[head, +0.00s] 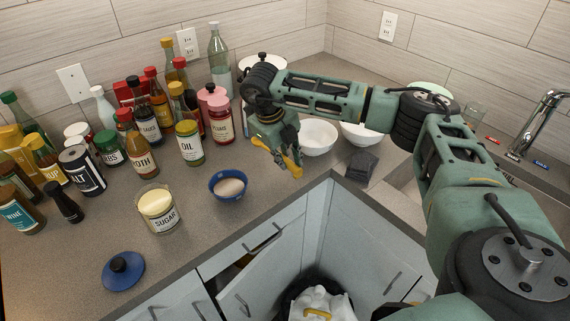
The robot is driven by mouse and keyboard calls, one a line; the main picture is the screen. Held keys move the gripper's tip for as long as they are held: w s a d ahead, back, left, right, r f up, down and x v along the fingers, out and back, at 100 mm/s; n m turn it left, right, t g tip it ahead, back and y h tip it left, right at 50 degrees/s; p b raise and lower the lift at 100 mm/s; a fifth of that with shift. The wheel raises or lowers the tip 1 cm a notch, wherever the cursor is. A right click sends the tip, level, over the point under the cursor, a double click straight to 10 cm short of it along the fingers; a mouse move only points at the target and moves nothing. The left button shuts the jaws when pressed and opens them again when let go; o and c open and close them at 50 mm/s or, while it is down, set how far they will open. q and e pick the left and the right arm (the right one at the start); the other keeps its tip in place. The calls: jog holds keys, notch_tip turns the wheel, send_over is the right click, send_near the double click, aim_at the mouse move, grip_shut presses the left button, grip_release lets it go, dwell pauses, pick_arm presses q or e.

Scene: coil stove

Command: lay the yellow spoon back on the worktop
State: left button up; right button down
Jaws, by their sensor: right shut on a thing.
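My right gripper (284,153) hangs over the worktop (262,222), pointing down, to the left of the white bowls. It is shut on the yellow spoon (292,166). Yellow parts of the spoon show on both sides of the fingers, and the rest is hidden by the gripper. I cannot tell whether the spoon's lower end touches the worktop. My left gripper is out of view.
A blue bowl (228,186), a sugar jar (158,209) and a blue lid (123,270) stand left. Several bottles crowd the back left. White bowls (318,137) and a dark cloth (362,166) lie right. Bare worktop lies between the blue bowl and corner edge; a drawer is ajar below.

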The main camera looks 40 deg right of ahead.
notch_tip(320, 180, down, 4)
jog(key=shift+r+p, duration=0.15)
jog(key=shift+p, duration=0.65)
jog(key=shift+f, duration=0.2)
jog(key=shift+f, duration=0.1)
jog(key=shift+f, duration=0.15)
jog(key=c, duration=1.6)
grip_release()
